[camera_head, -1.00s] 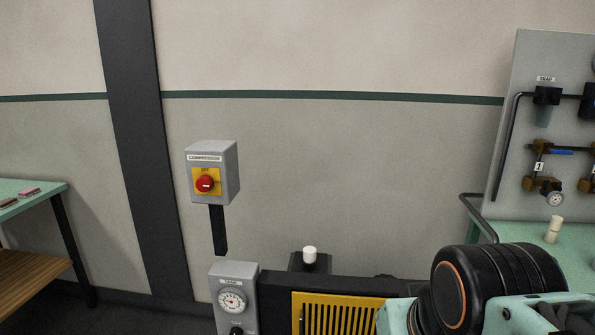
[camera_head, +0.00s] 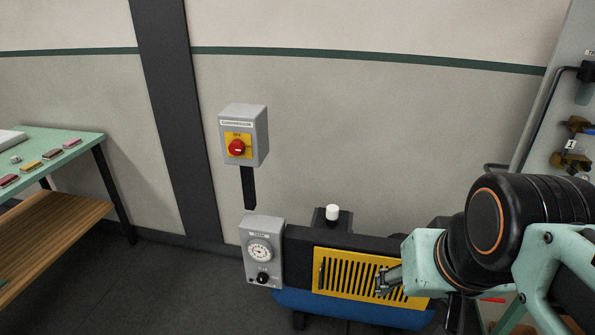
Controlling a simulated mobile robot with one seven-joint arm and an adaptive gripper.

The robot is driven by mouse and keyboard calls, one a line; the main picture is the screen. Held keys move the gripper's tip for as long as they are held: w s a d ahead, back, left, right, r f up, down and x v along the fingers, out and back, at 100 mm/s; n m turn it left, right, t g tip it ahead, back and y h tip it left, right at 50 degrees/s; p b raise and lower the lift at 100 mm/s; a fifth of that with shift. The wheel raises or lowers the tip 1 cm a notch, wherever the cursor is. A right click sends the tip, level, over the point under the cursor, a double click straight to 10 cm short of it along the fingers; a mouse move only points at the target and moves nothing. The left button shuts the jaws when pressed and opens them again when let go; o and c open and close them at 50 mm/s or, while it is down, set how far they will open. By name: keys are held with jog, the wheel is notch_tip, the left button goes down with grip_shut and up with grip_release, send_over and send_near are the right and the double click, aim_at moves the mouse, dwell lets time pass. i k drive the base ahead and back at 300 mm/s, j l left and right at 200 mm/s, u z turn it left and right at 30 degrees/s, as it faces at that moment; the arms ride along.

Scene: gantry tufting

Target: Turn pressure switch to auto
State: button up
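The grey pressure switch box (camera_head: 279,262) stands at the left end of the compressor, with a round white gauge (camera_head: 259,250) and a small black knob (camera_head: 262,278) below it. The knob's setting is too small to read. My gripper (camera_head: 384,282) is in front of the yellow grille, to the right of the box and apart from it. Its fingers are small and partly seen, so I cannot tell whether they are open.
The compressor has a yellow slotted grille (camera_head: 345,272) and a blue tank (camera_head: 345,308). A compressor isolator box (camera_head: 259,135) with a red knob (camera_head: 236,148) hangs on the wall above. A green-topped bench (camera_head: 75,138) stands at left. Floor is clear in front left.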

aim_at(262, 278)
jog(key=u, duration=0.85)
jog(key=i+j+z, duration=0.1)
jog(key=i+j, duration=0.1)
